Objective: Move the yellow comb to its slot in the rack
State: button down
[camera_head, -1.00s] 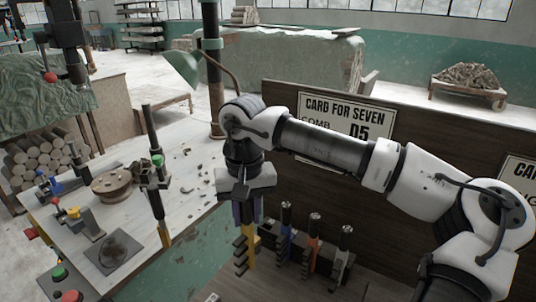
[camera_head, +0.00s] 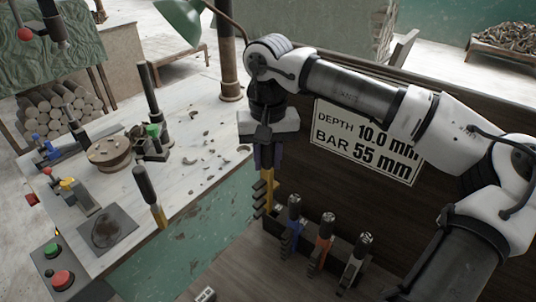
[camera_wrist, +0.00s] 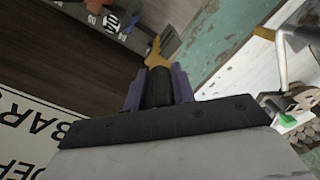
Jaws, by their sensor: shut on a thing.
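My gripper (camera_head: 267,155) is shut on the dark handle of the yellow comb (camera_head: 263,192) and holds it upright, teeth to the left. The comb hangs at the left end of the dark rack (camera_head: 272,226); I cannot tell whether it touches the rack. In the wrist view, the purple fingers of my gripper (camera_wrist: 158,90) are around the handle, and the yellow comb (camera_wrist: 157,50) points away from them. The blue comb (camera_head: 290,230), orange comb (camera_head: 321,245) and grey comb (camera_head: 354,262) stand in the rack. The yellow comb's slot is not clearly visible.
A brown panel with a white sign (camera_head: 368,143) rises behind the rack. The worktable (camera_head: 195,170) at the left carries a round wooden disc (camera_head: 108,152), a dark-handled yellow tool (camera_head: 150,195) and clay scraps. A box with red and green buttons (camera_head: 57,265) is at the lower left.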

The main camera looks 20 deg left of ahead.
aim_at(267, 190)
jog(key=shift+n, duration=0.3)
jog(key=shift+f, duration=0.1)
jog(key=shift+f+b, duration=3.95)
jog(key=shift+f, duration=1)
jog(key=c, duration=1.1)
grip_release()
notch_tip(267, 190, up, 14)
jog(key=shift+w+f+b, duration=0.1)
jog(key=shift+b, duration=0.35)
